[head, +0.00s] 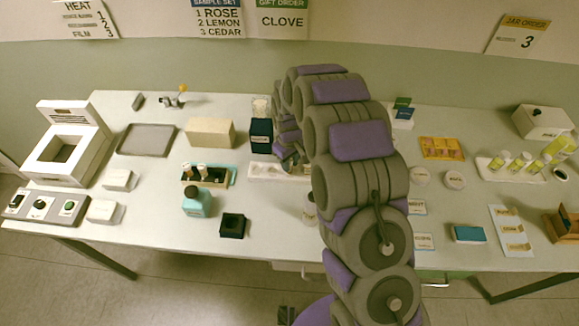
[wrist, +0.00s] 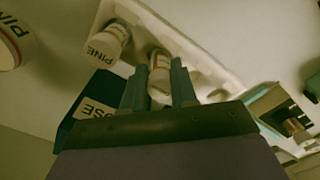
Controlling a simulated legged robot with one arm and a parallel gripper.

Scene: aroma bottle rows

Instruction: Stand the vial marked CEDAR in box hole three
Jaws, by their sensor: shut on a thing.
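My gripper (wrist: 160,88) is shut on a small white-capped vial (wrist: 160,72); its label text cannot be read. The vial is between the two fingers, over or in the white rack (wrist: 203,60); I cannot tell whether it is clear of it. In the head view my arm hides most of the gripper and the vial, beside the white rack (head: 262,170). The sample box (head: 221,182), with a teal edge, stands left of the rack and holds two vials at its left and middle. Part of a box with a vial shows in the wrist view (wrist: 274,101).
A dark blue box (wrist: 78,122) is close to the left finger. A teal bottle (head: 197,206) and a black holder (head: 232,226) stand before the sample box.

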